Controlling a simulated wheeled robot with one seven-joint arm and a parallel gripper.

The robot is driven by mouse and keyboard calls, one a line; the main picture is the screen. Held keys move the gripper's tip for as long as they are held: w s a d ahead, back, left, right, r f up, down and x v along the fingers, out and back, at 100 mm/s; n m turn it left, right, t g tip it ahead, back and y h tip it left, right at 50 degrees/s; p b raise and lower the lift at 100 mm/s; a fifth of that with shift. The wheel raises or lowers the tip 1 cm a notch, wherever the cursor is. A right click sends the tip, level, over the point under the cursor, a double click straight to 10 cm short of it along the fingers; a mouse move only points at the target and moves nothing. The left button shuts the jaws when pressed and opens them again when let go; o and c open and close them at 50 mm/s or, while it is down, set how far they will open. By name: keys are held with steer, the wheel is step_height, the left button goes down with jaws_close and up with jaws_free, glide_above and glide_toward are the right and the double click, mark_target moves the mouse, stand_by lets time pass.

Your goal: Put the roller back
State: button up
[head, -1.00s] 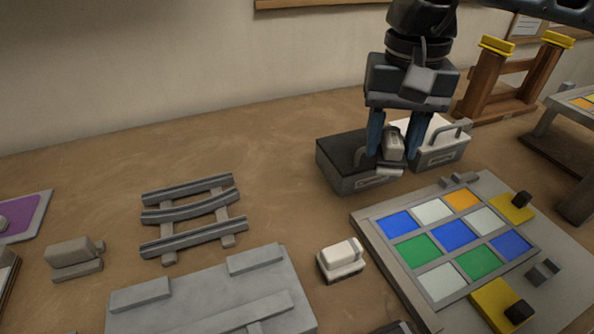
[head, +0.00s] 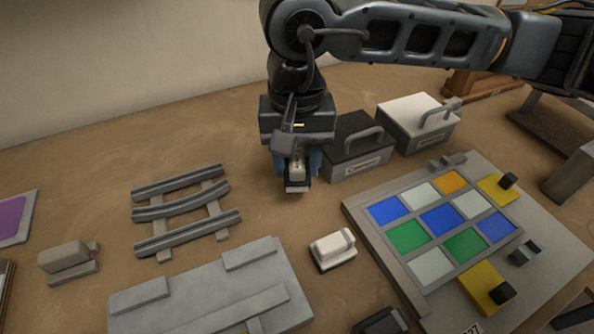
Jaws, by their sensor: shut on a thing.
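My gripper (head: 296,178) is pointing down at the upper middle of the head view, left of the black box. It is shut on a small pale block with a dark lower edge, which looks like the roller (head: 297,167). The fingers cover its sides, and it appears to be held above the table. A grey rack (head: 185,210) with several ridged bars lies to the left of my gripper. A small white block on a base (head: 332,248) stands on the table in front of the gripper. A similar grey block (head: 65,257) stands at the far left.
A black box with a handle (head: 357,150) and a white box with a handle (head: 415,122) stand right of the gripper. A panel of coloured glass squares (head: 352,210) lies at the right. A grey slab (head: 190,292) lies in front. Bare table lies between rack and gripper.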

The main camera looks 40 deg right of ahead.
mark_target(297, 179)
step_height(297, 179, down, 4)
steer(key=shift+r+p, duration=0.1)
steer(key=shift+p, duration=0.35)
steer(key=shift+f+b, duration=0.25)
steer(key=shift+b, duration=0.05)
steer(key=o, duration=1)
steer(key=shift+r, duration=0.1)
step_height(297, 179, up, 12)
steer(key=shift+r+b, duration=0.15)
steer(key=shift+b, duration=0.55)
